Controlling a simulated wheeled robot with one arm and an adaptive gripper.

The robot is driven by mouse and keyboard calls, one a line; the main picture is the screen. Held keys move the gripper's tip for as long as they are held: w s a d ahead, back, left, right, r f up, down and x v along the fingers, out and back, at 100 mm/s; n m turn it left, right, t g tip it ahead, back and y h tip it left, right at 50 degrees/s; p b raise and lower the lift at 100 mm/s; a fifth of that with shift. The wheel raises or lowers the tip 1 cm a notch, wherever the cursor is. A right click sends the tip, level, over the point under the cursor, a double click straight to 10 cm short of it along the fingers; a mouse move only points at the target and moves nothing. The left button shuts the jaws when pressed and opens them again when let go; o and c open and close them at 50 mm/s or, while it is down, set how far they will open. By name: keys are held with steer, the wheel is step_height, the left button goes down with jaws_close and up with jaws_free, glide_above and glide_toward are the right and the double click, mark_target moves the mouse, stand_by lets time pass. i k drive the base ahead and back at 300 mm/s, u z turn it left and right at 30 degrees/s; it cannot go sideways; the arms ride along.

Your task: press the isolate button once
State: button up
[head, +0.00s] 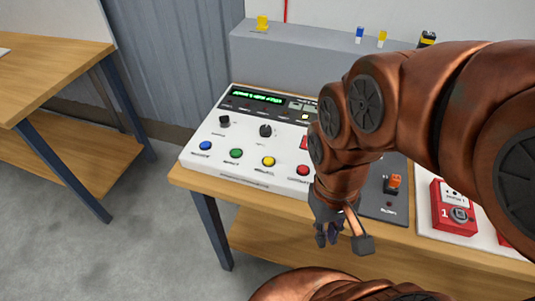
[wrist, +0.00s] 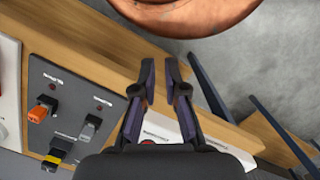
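A white control panel (head: 225,160) with a green-lit display lies on the wooden bench. A blue button (head: 206,145), a green button (head: 236,153), a yellow button (head: 268,161) and a red button (head: 303,170) line its front. Their labels are too small to read, so I cannot tell which one is isolate. My gripper (head: 328,236) hangs in front of the bench edge, right of the red button, touching no button. In the wrist view my gripper (wrist: 161,66) has its fingertips a little apart with nothing between them. The white panel (wrist: 164,128) is partly hidden behind the fingers.
A dark grey board (wrist: 60,75) with coloured switches sits right of the panel in the head view. A red box (head: 453,207) stands further right. Black knobs (head: 265,130) rise behind the buttons. Another wooden table (head: 50,60) stands left, with clear floor between.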

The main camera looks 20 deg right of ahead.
mark_target(269, 160)
steer(key=z, duration=0.1)
steer(key=k, duration=1)
steer(key=u, duration=1.4)
